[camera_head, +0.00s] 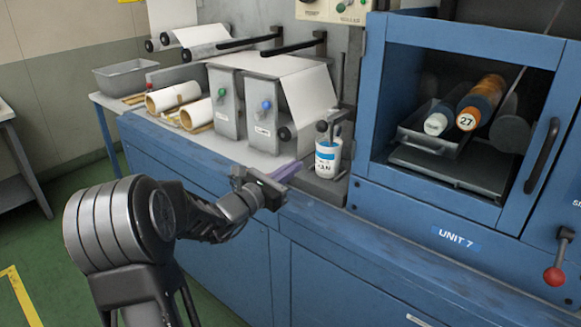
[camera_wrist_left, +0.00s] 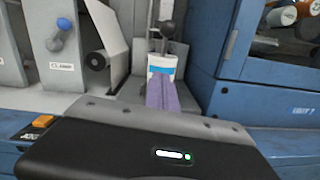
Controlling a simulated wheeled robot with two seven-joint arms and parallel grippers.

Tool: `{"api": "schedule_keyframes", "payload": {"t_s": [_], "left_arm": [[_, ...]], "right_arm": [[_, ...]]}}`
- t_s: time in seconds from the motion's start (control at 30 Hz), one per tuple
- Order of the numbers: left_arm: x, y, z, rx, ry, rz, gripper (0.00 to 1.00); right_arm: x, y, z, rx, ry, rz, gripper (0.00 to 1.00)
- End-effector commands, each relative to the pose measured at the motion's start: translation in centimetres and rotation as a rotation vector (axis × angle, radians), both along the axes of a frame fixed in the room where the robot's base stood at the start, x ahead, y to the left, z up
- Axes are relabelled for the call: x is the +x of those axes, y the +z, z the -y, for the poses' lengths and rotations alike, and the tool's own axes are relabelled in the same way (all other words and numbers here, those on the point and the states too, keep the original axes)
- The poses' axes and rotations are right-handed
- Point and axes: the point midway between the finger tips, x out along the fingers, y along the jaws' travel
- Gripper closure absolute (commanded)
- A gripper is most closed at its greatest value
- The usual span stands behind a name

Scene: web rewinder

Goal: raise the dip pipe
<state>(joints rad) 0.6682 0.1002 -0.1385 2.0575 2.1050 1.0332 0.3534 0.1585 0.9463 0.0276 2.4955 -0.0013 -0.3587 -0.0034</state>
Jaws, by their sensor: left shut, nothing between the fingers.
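A white can with a blue label band (camera_head: 327,160) stands on the grey ledge beside the blue cabinet. A dip pipe with a dark ball knob (camera_head: 322,126) rises out of the can's top; its lower end is hidden inside. In the left wrist view the knob (camera_wrist_left: 168,28) stands above the can (camera_wrist_left: 160,66), straight ahead of the fingers. My left gripper (camera_head: 296,167) is shut and empty, its purple fingers pointing at the can from the front left. In the left wrist view the fingers (camera_wrist_left: 163,94) cover the can's lower part; I cannot tell whether they touch it. My right gripper is not in view.
Left of the can stand two grey panels with a green knob (camera_head: 222,92) and a blue knob (camera_head: 266,105), below a white web (camera_head: 307,92). Paper rolls (camera_head: 172,97) lie further left. The blue cabinet (camera_head: 364,140) closes off the right side.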

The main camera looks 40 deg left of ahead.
Motion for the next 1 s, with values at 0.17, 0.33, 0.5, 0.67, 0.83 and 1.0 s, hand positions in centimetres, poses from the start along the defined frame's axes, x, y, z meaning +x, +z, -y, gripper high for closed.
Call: {"api": "schedule_keyframes", "payload": {"t_s": [0.17, 0.33, 0.5, 0.67, 0.83, 1.0], "left_arm": [[3.5, 0.4, 0.2, 0.001, -0.004, 0.001, 1.0], [7.0, 0.6, 0.2, 0.0, -0.003, 0.0, 1.0], [7.7, 3.2, 0.3, 0.002, 0.0, 0.003, 1.0], [7.9, 4.3, 0.4, 0.001, 0.0, 0.001, 1.0], [8.0, 4.5, 0.5, 0.001, 0.0, 0.001, 1.0], [7.9, 4.5, 0.5, 0.001, 0.0, 0.001, 1.0]], "right_arm": [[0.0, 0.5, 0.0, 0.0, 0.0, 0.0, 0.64], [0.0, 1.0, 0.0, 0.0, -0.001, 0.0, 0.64], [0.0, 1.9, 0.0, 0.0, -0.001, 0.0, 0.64], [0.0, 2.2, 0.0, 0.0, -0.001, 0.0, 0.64], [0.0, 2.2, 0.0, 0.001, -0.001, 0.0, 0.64], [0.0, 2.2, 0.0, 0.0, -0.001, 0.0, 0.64]]}}
